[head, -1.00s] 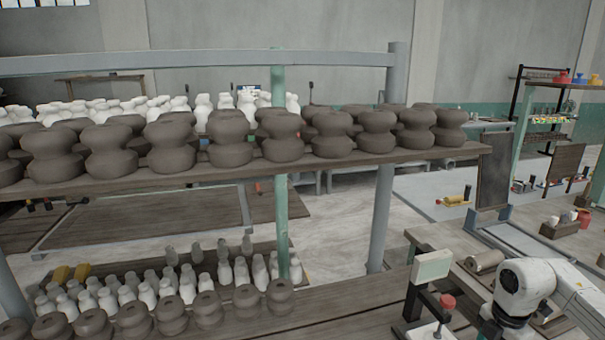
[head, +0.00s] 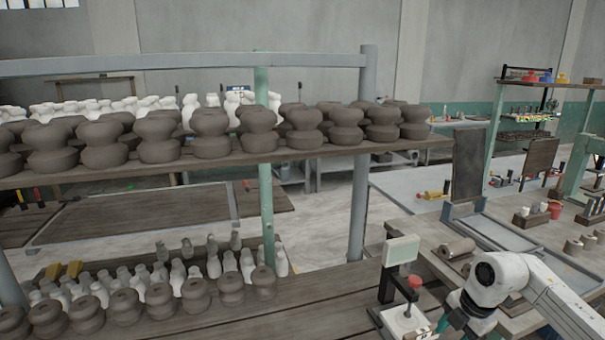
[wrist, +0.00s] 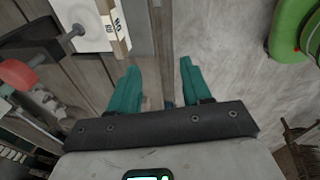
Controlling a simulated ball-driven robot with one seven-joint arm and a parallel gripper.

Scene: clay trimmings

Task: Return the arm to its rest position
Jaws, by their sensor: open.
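My white arm shows at the lower right of the head view, bent over the bench. In the wrist view my gripper (wrist: 158,88) points away with its two teal fingers spread apart. Nothing is between the fingers. Wooden boards and pale floor lie beyond them. In the head view a bit of teal finger shows beside the white scale-like device (head: 405,322), at the frame's bottom edge. The fingertips are cut off there.
A shelf (head: 225,165) of dark clay pots fills the left. A post with a pale panel (head: 401,251) and a red knob (head: 414,282) stand close to my arm. A wooden bench (head: 420,232) lies behind. A green rounded object (wrist: 288,28) is at the wrist view's upper right.

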